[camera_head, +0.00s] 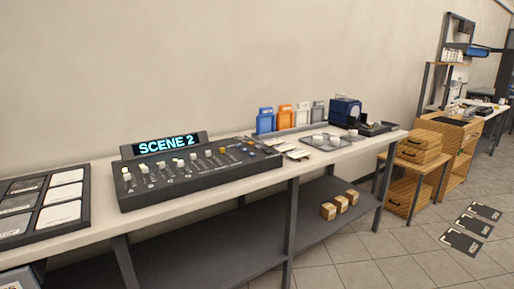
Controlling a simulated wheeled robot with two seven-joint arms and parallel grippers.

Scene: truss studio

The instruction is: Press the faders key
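The black mixing console (200,177) lies on the long pale table at the left. Several white fader knobs stand up from its top, and a yellow knob shows near its right end. A display (165,145) at its back edge reads "SCENE 2". Any key labels are too small to read, so I cannot tell which is the faders key. Neither of my grippers is in view.
A black tray with cards (44,207) lies left of the console. Upright blue, orange and grey holders (286,117) and a dark blue box (345,111) stand to the right. Small boxes (328,211) sit on the lower shelf.

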